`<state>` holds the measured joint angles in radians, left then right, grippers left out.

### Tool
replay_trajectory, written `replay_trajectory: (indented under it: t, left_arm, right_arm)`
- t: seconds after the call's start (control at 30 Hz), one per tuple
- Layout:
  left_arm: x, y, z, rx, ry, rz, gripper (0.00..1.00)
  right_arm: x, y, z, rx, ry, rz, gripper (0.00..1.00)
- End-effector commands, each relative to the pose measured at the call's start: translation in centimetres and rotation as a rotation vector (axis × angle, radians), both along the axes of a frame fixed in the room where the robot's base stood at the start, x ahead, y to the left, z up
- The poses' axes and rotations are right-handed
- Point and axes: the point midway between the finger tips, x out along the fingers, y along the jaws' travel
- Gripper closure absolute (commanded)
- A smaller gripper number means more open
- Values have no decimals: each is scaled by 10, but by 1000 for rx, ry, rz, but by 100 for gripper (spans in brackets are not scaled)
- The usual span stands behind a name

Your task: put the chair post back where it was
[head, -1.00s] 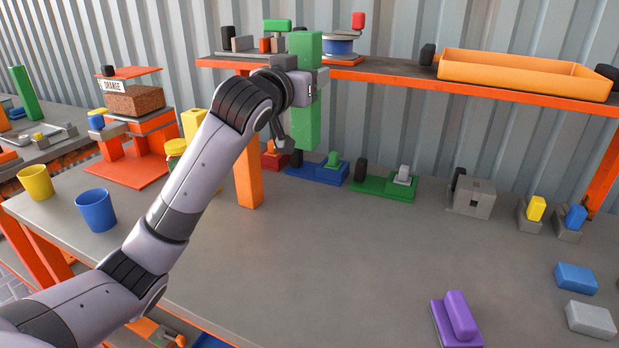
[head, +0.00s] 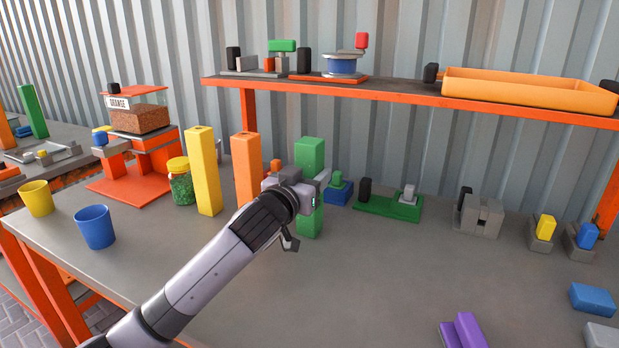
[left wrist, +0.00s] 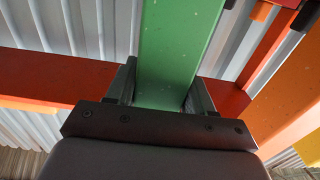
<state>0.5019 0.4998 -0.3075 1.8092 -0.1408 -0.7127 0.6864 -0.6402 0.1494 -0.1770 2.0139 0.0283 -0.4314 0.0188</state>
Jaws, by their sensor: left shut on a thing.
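The green post (head: 309,158) is upright in my left gripper (head: 309,190), to the right of an orange post (head: 246,165) and a yellow post (head: 202,170). The gripper is shut around its middle. In the left wrist view the green post (left wrist: 175,50) stands between the two fingers (left wrist: 160,95). Its lower end is close to the tabletop; I cannot tell whether it touches. The orange and yellow posts stand upright on the table. My right gripper is not in view.
Blue (head: 95,228) and yellow (head: 37,199) cups are at the left. An orange-edged shelf (head: 400,98) runs above the back of the table. A green fixture (head: 388,206) stands right of the green post. The table's middle front (head: 370,280) is clear.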

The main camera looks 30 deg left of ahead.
Motion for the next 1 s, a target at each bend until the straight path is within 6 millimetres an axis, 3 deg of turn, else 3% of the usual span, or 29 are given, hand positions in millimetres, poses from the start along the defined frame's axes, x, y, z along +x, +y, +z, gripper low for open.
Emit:
replay_trajectory:
  t: [0.3, 0.33, 0.4, 0.77, 1.0]
  left_arm:
    - [0, 0, 0, -1, -6, -1, 100]
    - [0, 0, -2, -1, -2, 0, 44]
    - [0, 0, -2, 0, -2, 0, 22]
    - [0, 0, 4, 1, -3, 1, 22]
    - [-23, -1, 1, 0, -1, 0, 22]
  right_arm:
    - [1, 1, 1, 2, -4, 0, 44]
    - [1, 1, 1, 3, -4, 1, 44]
    - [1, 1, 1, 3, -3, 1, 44]
    - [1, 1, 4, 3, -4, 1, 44]
    - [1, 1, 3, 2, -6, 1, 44]
